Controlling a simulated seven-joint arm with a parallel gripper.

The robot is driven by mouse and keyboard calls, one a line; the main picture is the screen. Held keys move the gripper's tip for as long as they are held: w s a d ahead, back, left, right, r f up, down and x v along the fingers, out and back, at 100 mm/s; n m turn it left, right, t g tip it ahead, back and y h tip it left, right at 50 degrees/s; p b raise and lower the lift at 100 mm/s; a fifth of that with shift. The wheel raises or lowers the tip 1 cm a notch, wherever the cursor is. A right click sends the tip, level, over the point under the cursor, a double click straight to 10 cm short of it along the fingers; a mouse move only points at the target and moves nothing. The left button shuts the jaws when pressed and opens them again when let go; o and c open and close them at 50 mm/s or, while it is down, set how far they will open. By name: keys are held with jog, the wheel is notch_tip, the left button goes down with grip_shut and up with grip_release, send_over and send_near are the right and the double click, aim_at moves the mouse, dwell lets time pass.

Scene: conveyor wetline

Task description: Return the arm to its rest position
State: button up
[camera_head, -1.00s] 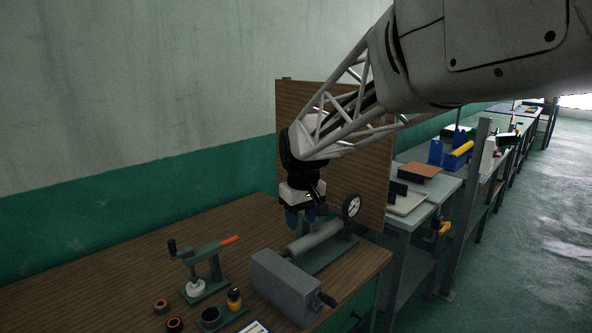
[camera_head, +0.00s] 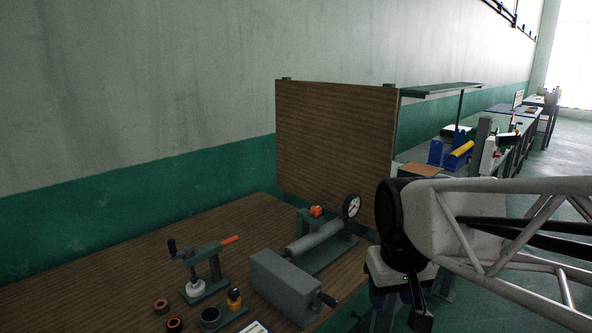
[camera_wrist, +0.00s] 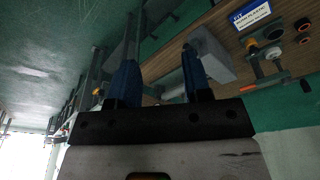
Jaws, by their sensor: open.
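My gripper (camera_wrist: 158,80) shows in the wrist view with its two blue fingers apart and nothing between them. In the head view my gripper (camera_head: 388,312) hangs at the lower right, in front of the bench's right end and off to the side of the wooden bench top (camera_head: 120,275). Its fingertips are partly cut off by the lower picture edge there. The arm comes in from the right.
The bench holds a grey box with a crank (camera_head: 285,285), a cylinder fixture (camera_head: 315,240) with a gauge (camera_head: 351,206), a lever press (camera_head: 205,270) and several small rings. An upright wooden panel (camera_head: 335,140) stands behind. More benches (camera_head: 510,112) run along the wall.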

jog(key=s+d+f+m, duration=0.1)
jog(key=s+d+f, duration=0.1)
jog(key=s, duration=0.6)
jog(key=shift+s+d+f+m, duration=0.25)
jog(key=shift+d+f+m, duration=0.05)
jog(key=shift+f, duration=0.35)
